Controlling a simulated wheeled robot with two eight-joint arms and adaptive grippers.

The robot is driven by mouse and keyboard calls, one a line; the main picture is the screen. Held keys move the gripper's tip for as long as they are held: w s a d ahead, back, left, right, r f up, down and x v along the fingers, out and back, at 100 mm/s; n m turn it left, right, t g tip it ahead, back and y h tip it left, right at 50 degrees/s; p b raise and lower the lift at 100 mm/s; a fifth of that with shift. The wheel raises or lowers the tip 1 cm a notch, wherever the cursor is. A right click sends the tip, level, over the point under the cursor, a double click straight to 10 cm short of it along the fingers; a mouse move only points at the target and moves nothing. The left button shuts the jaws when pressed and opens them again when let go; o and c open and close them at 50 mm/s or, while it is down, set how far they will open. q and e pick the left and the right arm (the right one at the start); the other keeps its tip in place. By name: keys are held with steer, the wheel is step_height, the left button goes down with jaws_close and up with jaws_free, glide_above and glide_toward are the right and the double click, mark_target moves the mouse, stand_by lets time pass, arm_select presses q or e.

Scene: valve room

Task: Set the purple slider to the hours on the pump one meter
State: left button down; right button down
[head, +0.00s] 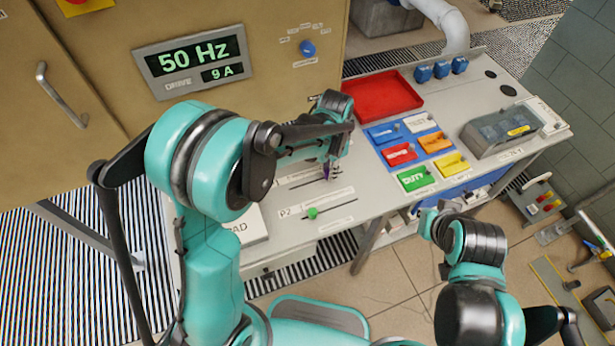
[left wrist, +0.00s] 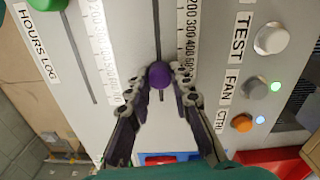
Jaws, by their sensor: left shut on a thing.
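The purple slider (left wrist: 158,75) is a round knob on a long dark slot, with printed number scales on both sides in the left wrist view. It stands near the higher-number part of the scale; its exact value cannot be read. My left gripper (left wrist: 159,88) is shut on the knob, one finger on each side. In the head view the purple slider (head: 326,171) shows below my left gripper (head: 329,160). My right gripper (head: 430,218) is over the bench's front edge, apart from the sliders; its jaws are unclear. No pump one hours meter is readable.
A green slider (head: 312,212) sits on the P2 slot nearer the front. A drive display (head: 193,61) reads 50 Hz, 9 A. Buttons (left wrist: 254,86) line the wrist view's right side.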

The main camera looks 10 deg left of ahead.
mark_target(341, 172)
arm_select(q)
steer(key=w+d, duration=0.2)
steer(key=d, duration=0.1)
steer(key=shift+w+d, duration=0.15)
steer(key=shift+d, duration=0.05)
steer(key=c, duration=1.3)
jaws_free()
steer(key=shift+d, duration=0.1)
step_height(341, 172, up, 12)
